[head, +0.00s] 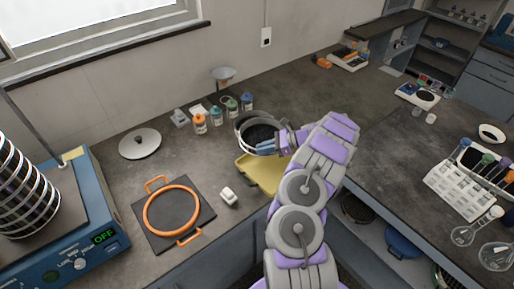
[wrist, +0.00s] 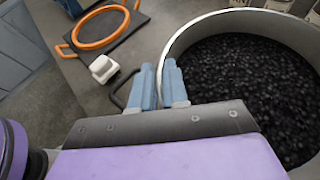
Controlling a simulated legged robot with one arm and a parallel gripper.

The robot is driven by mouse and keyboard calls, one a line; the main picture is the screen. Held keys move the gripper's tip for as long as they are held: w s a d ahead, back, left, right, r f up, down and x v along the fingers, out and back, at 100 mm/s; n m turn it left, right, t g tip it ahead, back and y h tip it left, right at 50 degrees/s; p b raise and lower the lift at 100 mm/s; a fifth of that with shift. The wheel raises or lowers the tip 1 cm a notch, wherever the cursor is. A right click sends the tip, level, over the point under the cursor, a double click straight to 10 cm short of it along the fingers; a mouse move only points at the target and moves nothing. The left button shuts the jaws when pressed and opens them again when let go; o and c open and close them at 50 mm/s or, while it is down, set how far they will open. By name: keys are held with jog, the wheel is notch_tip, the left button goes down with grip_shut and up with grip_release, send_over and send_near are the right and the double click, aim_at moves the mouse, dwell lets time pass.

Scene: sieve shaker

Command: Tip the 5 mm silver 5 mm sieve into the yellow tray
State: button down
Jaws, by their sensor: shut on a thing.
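The silver sieve (head: 241,134) is held over the back part of the yellow tray (head: 262,173) in the head view. It looks about level, and dark granules (wrist: 245,80) cover its inside in the wrist view. My gripper (head: 279,142) is shut at the sieve's right side in the head view. In the wrist view its blue fingers (wrist: 172,86) are closed at the sieve's wall (wrist: 176,45). My arm hides the right part of the tray. Whether the sieve touches the tray is unclear.
Several small bottles (head: 216,115) stand behind the sieve. An orange ring on a dark plate (head: 145,212) and a small white item (head: 229,196) lie to the left. A blue shaker (head: 85,205) with stacked sieves stands at far left. Glassware (head: 495,256) sits on the right bench.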

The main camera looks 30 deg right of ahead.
jog(key=shift+s+d+b, duration=0.75)
jog(key=shift+s+d, duration=3.9)
jog(key=shift+d, duration=0.8)
jog(key=shift+w+a+f+n+g+h+p, duration=0.15)
jog(key=shift+a+f+n+g+h+p, duration=0.7)
jog(key=shift+h+p, duration=2.15)
jog(key=shift+w+a+f+n+g+h+p, duration=0.25)
jog(key=shift+a+n+h+p, duration=0.9)
jog(key=shift+h+p, duration=1.85)
jog(key=shift+w+a+f+n+g+h+p, duration=0.1)
jog(key=shift+a+f+n+g+h+p, duration=0.55)
jog(key=shift+a+h+p, duration=2.2)
jog(key=d+h+b, duration=0.1)
jog(key=d+h, duration=0.1)
jog(key=shift+d+f+b, duration=0.1)
jog(key=shift+d+b, duration=0.2)
